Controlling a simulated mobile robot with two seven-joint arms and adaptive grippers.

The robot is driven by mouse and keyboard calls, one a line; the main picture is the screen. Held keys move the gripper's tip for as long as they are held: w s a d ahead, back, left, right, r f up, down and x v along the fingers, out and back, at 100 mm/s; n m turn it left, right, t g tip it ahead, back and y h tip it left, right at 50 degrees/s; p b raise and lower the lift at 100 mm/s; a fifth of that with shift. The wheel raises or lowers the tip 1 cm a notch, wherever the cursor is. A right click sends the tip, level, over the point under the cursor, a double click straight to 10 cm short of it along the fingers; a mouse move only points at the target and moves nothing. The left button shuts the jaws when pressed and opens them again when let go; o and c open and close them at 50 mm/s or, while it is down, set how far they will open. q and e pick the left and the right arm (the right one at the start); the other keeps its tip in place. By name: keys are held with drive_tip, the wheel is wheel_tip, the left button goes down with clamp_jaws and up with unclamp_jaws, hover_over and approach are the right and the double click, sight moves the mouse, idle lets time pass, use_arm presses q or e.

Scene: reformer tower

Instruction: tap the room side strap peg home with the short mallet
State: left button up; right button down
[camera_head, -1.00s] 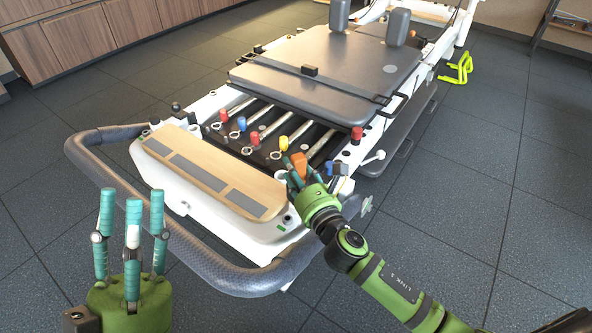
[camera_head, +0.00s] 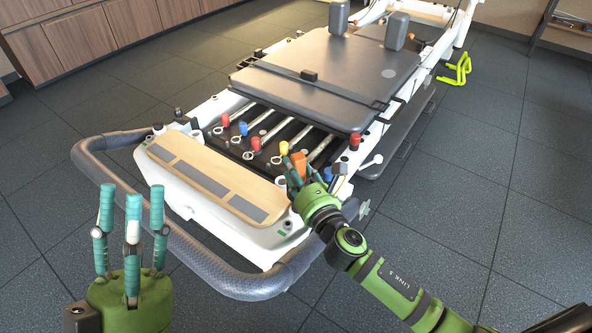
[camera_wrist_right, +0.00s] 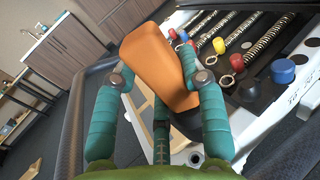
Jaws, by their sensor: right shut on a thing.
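My right gripper (camera_head: 296,174) is shut on the short mallet, whose orange head (camera_head: 299,162) rises above the fingers at the near right corner of the reformer. In the right wrist view the orange head (camera_wrist_right: 158,68) is large between the teal fingers, with a dark part below it. A blue-topped peg (camera_head: 328,171) stands just right of the mallet, and it also shows in the right wrist view (camera_wrist_right: 283,70). A red-topped peg (camera_head: 354,141) stands further back on the right rail. I cannot tell which is the strap peg. My left gripper (camera_head: 132,205) is open and empty, fingers upright.
The springs with red, blue and yellow knobs (camera_head: 284,147) lie left of the mallet. A wooden footplate (camera_head: 215,180) and a grey curved bar (camera_head: 215,278) edge the near end. The dark carriage (camera_head: 335,75) is behind.

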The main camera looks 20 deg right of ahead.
sight(296, 158)
wheel_tip(296, 158, down, 4)
drive_tip(key=b, duration=0.3)
drive_tip(key=shift+f, duration=0.15)
drive_tip(key=shift+s+r+p, duration=0.1)
drive_tip(key=shift+r+p, duration=0.55)
drive_tip(key=shift+p, duration=0.05)
drive_tip(key=shift+r+p, duration=1.2)
drive_tip(key=shift+r, duration=0.05)
wheel_tip(296, 158, up, 5)
drive_tip(key=p, duration=0.5)
drive_tip(key=shift+r, duration=0.15)
